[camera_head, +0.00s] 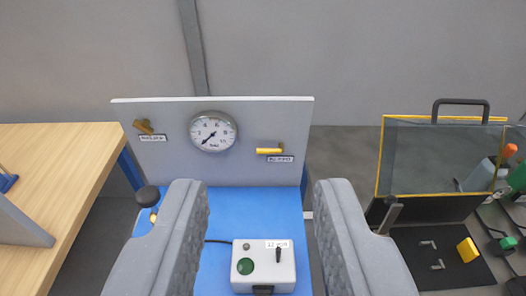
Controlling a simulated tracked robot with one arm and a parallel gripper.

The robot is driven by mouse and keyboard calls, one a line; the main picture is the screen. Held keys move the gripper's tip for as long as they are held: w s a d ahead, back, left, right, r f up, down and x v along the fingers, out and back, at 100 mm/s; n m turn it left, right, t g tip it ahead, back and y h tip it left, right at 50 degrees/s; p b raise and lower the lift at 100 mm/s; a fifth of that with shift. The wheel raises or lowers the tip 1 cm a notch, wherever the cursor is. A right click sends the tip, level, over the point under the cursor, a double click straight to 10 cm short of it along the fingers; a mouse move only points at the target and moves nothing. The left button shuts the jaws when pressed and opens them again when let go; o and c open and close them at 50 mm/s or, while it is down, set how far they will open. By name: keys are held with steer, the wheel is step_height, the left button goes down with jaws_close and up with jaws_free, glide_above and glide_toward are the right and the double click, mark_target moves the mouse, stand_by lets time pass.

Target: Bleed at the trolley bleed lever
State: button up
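A blue trolley (222,210) with a grey upright panel (180,165) stands ahead. The panel carries a round bar gauge (212,131), its needle pointing to the lower left. A short brass lever (144,126) sits at the panel's upper left, tilted. A yellow lever (270,151) lies level at the right. Their small labels are too blurred to read, so I cannot tell which is the bleed lever. A black knob (147,196) with brass below it stands at the trolley's left edge, beside my left finger. My gripper (262,184) is open and empty, its grey fingers wide apart.
A grey box (263,276) with a green button and black toggle sits on the trolley between my fingers. A wooden table (60,165) is at left. A yellow-edged clear case (430,160) with tools and a black mat stands at right.

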mark_target(262, 152)
steer(key=w+d+f+n+h, duration=0.1)
steer(key=w+f+n+h, duration=0.1)
steer(key=w+f+n, duration=1.1)
steer(key=w+f+n+y, duration=0.1)
steer(key=w+f+n, duration=0.1)
steer(key=w+f, duration=0.6)
steer(key=w+f+n+y, duration=0.1)
steer(key=w+f+n, duration=0.25)
steer(key=f, duration=0.75)
steer(key=shift+m, duration=0.25)
steer(key=x, duration=0.9)
steer(key=a+b+x, duration=0.1)
steer(key=x, duration=0.3)
steer(key=shift+w, duration=0.2)
steer(key=shift+w+d+f, duration=0.15)
steer(key=shift+w+f, duration=0.05)
steer(key=shift+w, duration=0.1)
